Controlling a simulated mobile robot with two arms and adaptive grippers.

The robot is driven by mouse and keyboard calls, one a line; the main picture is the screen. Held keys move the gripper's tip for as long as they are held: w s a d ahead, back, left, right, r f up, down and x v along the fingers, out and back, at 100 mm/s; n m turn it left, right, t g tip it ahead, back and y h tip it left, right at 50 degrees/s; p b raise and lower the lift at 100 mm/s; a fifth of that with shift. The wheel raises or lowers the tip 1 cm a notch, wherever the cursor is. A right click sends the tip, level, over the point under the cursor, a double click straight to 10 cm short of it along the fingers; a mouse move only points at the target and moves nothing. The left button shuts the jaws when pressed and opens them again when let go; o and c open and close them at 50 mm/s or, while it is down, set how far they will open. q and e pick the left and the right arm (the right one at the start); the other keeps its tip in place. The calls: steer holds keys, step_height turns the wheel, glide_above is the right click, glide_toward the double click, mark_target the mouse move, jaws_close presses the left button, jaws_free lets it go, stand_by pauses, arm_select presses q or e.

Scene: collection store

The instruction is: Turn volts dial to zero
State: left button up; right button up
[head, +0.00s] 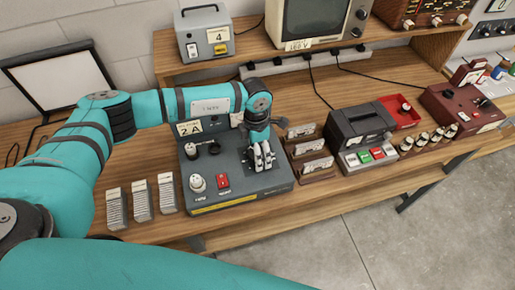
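A dark grey control unit (255,184) marked 2A stands on the wooden bench. I cannot tell which control is the volts dial. My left gripper (263,160) points down over the right part of the unit, right of the red switch. Its fingers look close together, and they hide whatever lies beneath them. I cannot tell whether they touch or hold a control. My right gripper is out of view.
Several pale grey upright stacks (142,201) stand left of the unit. Wooden card racks (310,154) stand close on its right, then a black device (360,128) with coloured buttons. A shelf (270,55) behind holds a grey box (204,36) and a monitor (318,20).

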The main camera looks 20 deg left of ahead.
arm_select(q)
steer(key=shift+f, duration=0.1)
steer(key=c, duration=1.2)
steer(key=shift+n+b, duration=0.3)
steer(key=shift+n, duration=0.1)
steer(key=n+b, duration=0.2)
steer(key=n, duration=0.1)
steer(key=shift+f+n, duration=0.1)
steer(key=shift+n, duration=0.3)
steer(key=n+b, duration=0.2)
steer(key=n, duration=0.3)
steer(key=shift+t+b, duration=0.3)
steer(key=n+b, duration=0.2)
steer(key=n, duration=0.3)
steer(key=shift+n, duration=0.4)
steer(key=shift+s+n+t+b, duration=0.1)
steer(key=shift+n+t+b, duration=0.4)
steer(key=shift+n, duration=1.5)
steer(key=shift+r, duration=0.2)
